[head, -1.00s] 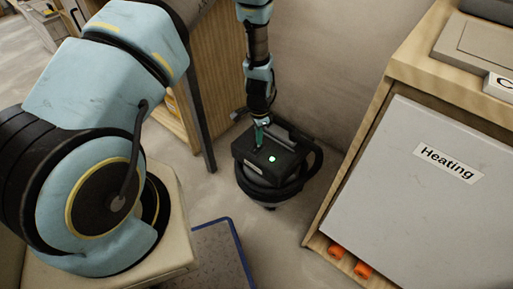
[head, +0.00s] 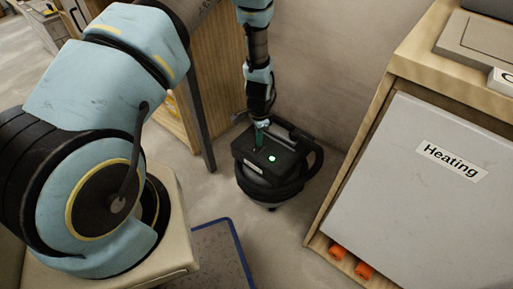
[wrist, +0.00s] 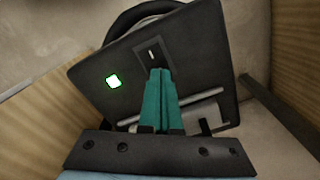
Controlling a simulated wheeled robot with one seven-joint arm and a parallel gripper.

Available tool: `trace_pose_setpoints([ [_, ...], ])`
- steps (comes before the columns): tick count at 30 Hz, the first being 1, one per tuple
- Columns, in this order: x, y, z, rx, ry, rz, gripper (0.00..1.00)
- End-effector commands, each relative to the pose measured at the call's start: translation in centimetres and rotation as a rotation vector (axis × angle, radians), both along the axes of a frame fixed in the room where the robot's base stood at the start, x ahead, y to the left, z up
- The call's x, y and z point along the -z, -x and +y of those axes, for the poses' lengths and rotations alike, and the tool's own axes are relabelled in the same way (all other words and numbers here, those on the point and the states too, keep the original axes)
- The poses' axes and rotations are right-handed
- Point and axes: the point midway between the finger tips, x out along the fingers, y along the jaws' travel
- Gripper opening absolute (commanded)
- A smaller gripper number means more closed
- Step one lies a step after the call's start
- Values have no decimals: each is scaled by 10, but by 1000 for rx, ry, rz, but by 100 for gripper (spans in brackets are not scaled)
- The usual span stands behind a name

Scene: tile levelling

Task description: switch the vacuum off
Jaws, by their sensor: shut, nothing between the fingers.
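The black vacuum (head: 270,185) stands on the floor in the corner between the wooden furniture and the grey-fronted cabinet. A green light (head: 271,158) glows on its top; it also shows in the wrist view (wrist: 114,81). A small dark switch plate with a pale mark (wrist: 152,53) lies on the top face, just beyond my fingertips. My gripper (head: 260,124) is above the vacuum's top, pointing down. In the wrist view my teal fingers (wrist: 159,72) are together and empty, close to the switch. I cannot tell whether they touch it.
A grey-fronted cabinet labelled "Heating" (head: 452,161) stands close on the right, with orange items (head: 350,260) at its foot. A dark table leg (head: 201,125) stands left of the vacuum. A blue-edged mat (head: 222,262) lies in front on the floor.

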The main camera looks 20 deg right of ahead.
Motion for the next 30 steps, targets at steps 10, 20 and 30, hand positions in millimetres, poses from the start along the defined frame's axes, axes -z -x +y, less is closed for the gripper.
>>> trace_pose_setpoints([
  [10,4,0,0,0,0,0,0],
  [20,-15,0,0,1,0,0,0],
  [30,-41,0,0,-1,0,0,0],
])
